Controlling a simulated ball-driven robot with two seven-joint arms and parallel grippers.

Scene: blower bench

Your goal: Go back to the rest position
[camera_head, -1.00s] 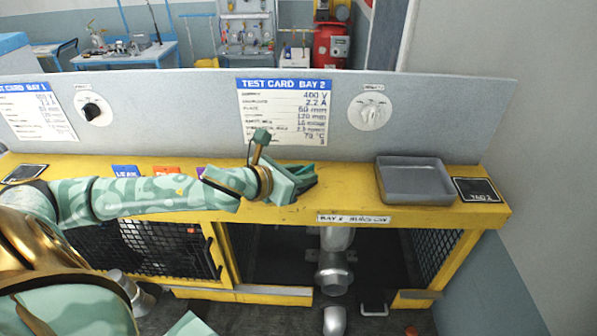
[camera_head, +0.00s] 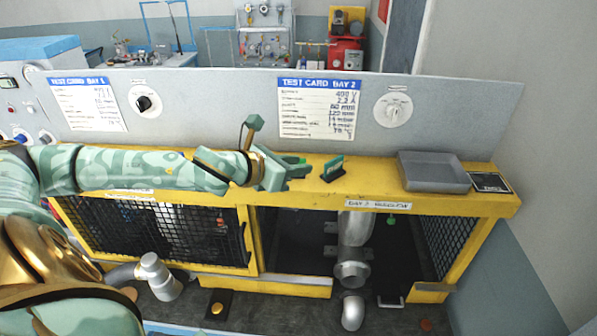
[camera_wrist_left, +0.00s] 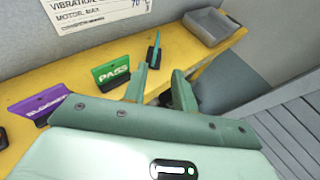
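My left gripper (camera_head: 292,172) reaches in from the left over the yellow bench top (camera_head: 385,168), near its middle. In the left wrist view its two fingers (camera_wrist_left: 159,86) stand apart with nothing between them. A small teal upright card (camera_head: 333,168) stands on the bench top just right of the gripper, apart from it. It also shows nearly edge-on beyond the fingers in the left wrist view (camera_wrist_left: 154,50). A green PASS card (camera_wrist_left: 112,74) and a purple card (camera_wrist_left: 40,107) stand left of the fingers. My right gripper is not in view.
A grey tray (camera_head: 433,187) and a black pad (camera_head: 491,182) are at the bench's right end. Below are mesh cages and metal pipes (camera_head: 354,231).

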